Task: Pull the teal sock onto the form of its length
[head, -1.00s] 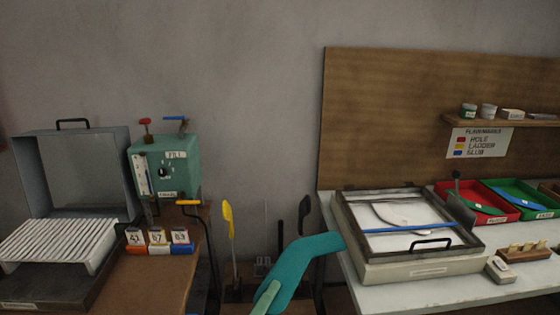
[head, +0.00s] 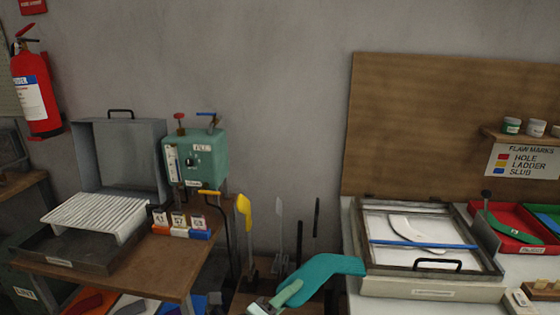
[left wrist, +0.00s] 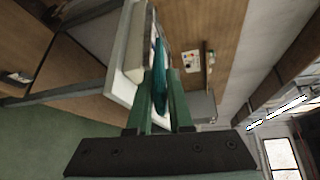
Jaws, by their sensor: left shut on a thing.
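Several thin upright forms stand behind and left of the sock: a yellow one (head: 244,212), a grey one (head: 279,222) and dark ones (head: 317,222). Their lower parts are partly hidden. No form is inside the sock as far as I see. My right gripper is out of view.
A wooden table (head: 150,268) at left carries a slatted rack (head: 95,217), a green control box (head: 195,158) and number tags. At right, a framed light box (head: 430,291) stands beside the sock, with red (head: 519,246) and green trays beyond. A fire extinguisher (head: 35,95) hangs far left.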

